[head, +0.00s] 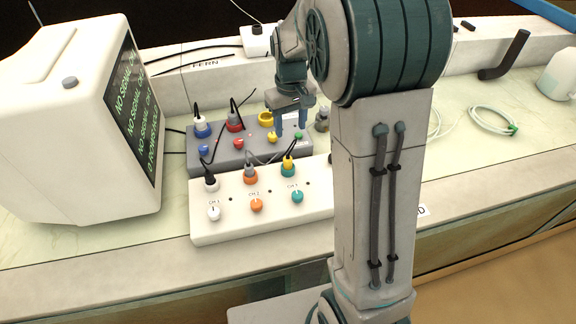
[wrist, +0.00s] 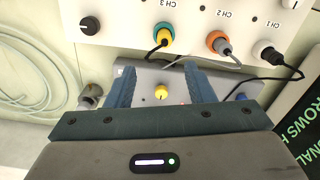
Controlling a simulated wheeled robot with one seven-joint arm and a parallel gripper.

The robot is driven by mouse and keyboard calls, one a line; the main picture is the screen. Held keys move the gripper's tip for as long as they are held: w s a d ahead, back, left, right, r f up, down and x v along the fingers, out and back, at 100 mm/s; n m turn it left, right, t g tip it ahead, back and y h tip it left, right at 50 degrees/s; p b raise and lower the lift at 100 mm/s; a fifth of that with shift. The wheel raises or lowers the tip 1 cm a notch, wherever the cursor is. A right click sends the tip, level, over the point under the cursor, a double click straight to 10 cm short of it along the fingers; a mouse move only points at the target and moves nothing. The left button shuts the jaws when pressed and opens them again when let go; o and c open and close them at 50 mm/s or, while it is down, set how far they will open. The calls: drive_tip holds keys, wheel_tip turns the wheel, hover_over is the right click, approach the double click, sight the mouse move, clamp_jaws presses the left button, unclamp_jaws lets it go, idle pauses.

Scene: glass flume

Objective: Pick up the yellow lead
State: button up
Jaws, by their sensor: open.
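The yellow lead's plug (head: 288,160) stands in the teal-ringed socket at the right of the white box's row. In the wrist view the yellow plug (wrist: 163,36) sits in the teal ring marked CH 3, with a dark cable leaving it. My gripper (head: 291,130) is open and empty over the grey box, behind the plug in the head view. In the wrist view, my gripper (wrist: 160,78) has a small yellow knob (wrist: 161,91) between its fingers. The yellow plug lies beyond the fingertips. The cable's far end is hard to trace.
A monitor (head: 70,130) stands left. A coiled pale cable (head: 492,121) lies right.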

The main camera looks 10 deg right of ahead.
hover_over(288, 158)
drive_tip(key=f, duration=0.7)
drive_tip(key=shift+w+d, duration=0.15)
drive_tip(key=shift+d, duration=0.2)
drive_tip(key=shift+a+f+p, duration=0.2)
drive_tip(key=shift+f+p, duration=0.1)
drive_tip(key=shift+f, duration=1.1)
drive_tip(key=shift+a+f+p, duration=0.15)
drive_tip(key=shift+f+p, duration=0.1)
drive_tip(key=shift+f, duration=1.1)
clamp_jaws()
